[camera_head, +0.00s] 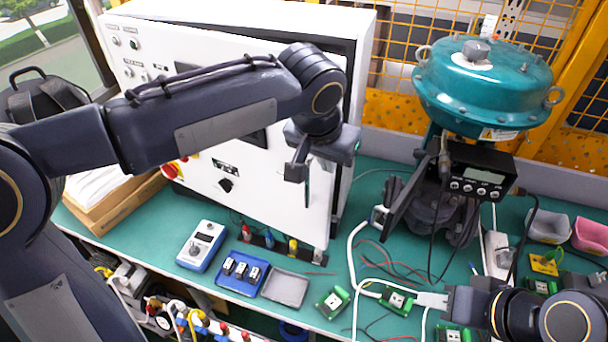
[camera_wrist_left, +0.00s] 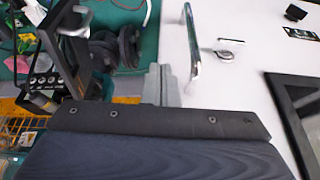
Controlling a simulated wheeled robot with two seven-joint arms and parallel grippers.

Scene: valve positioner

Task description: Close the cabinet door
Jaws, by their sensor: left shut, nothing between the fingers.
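The white cabinet (camera_head: 362,50) stands at the back left of the green bench. Its white door (camera_head: 215,195) is slightly ajar, with a dark gap along the top and right edges in the head view. My left gripper (camera_head: 297,172) is shut and empty in front of the door's right part. Its grey fingers (camera_wrist_left: 162,84) show in the left wrist view, near the metal door handle (camera_wrist_left: 191,42) and a round latch (camera_wrist_left: 226,54). I cannot tell whether they touch the door.
A teal valve actuator (camera_head: 485,85) with a black positioner (camera_head: 480,172) stands right of the cabinet. A blue-white meter (camera_head: 202,245), a blue tray (camera_head: 240,286) and a grey tray (camera_head: 285,288) lie before the door. Green circuit boards and loose cables cover the bench's front right.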

